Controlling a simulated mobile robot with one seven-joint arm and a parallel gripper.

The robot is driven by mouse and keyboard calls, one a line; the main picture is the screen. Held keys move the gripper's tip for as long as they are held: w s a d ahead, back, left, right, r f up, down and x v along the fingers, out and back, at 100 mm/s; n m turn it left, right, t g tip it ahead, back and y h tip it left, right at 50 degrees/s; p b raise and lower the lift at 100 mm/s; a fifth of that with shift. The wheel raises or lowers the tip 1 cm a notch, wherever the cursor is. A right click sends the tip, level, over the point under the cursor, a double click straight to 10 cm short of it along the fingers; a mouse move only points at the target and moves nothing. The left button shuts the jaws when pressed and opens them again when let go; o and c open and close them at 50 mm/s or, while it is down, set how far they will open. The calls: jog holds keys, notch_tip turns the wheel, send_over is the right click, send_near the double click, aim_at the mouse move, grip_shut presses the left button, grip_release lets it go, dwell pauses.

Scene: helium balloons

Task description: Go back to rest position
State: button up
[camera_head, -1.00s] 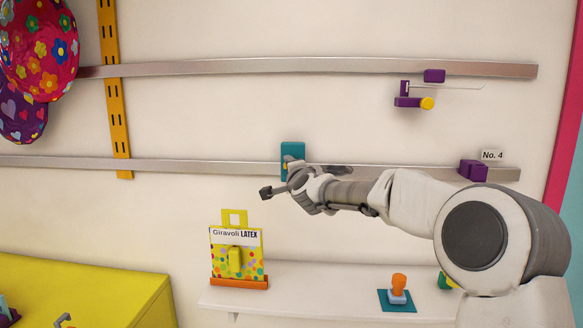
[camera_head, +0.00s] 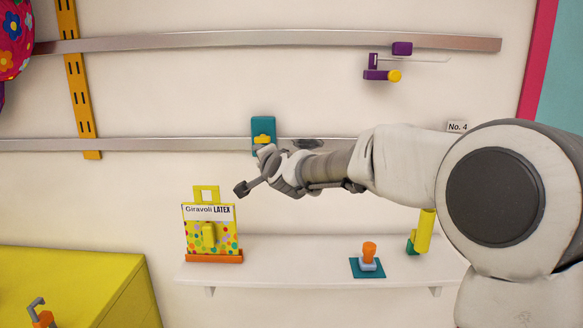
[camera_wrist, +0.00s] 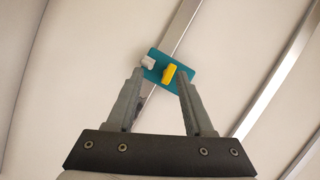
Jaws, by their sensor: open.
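My gripper (camera_wrist: 160,88) is open and empty in the wrist view, its two fingers apart. Beyond the fingertips is a teal block (camera_wrist: 187,80) with a yellow tab (camera_wrist: 169,75) on a metal rail, and a small grey-white piece beside it. In the head view my gripper (camera_head: 243,189) is at the end of my arm, in front of the lower wall rail and below the teal block (camera_head: 263,127). The arm hides part of that rail.
A shelf (camera_head: 300,271) holds a dotted Giravoli LATEX bag (camera_head: 209,230), an orange knob on a teal base (camera_head: 368,262) and a yellow cylinder (camera_head: 423,230). A yellow cabinet (camera_head: 80,280) stands at lower left. A purple holder (camera_head: 380,75) hangs on the upper rail (camera_head: 270,39).

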jog(key=s+d+f+n+g+h, duration=0.3)
jog(key=s+d, duration=0.4)
jog(key=s, duration=0.7)
jog(key=s+d+f+n+g+h, duration=0.1)
jog(key=s+d+f+n+g, duration=0.4)
jog(key=s, duration=0.9)
jog(key=s+d+f+n+g+h, duration=0.15)
jog(key=s+d+f, duration=0.35)
jog(key=s+d, duration=0.65)
notch_tip(320, 180, up, 28)
jog(key=s+a+p, duration=0.1)
jog(key=a+p, duration=0.1)
jog(key=p, duration=2.6)
jog(key=shift+s+r, duration=0.25)
jog(key=shift+s, duration=0.1)
jog(key=shift+f, duration=0.1)
jog(key=shift+d, duration=0.2)
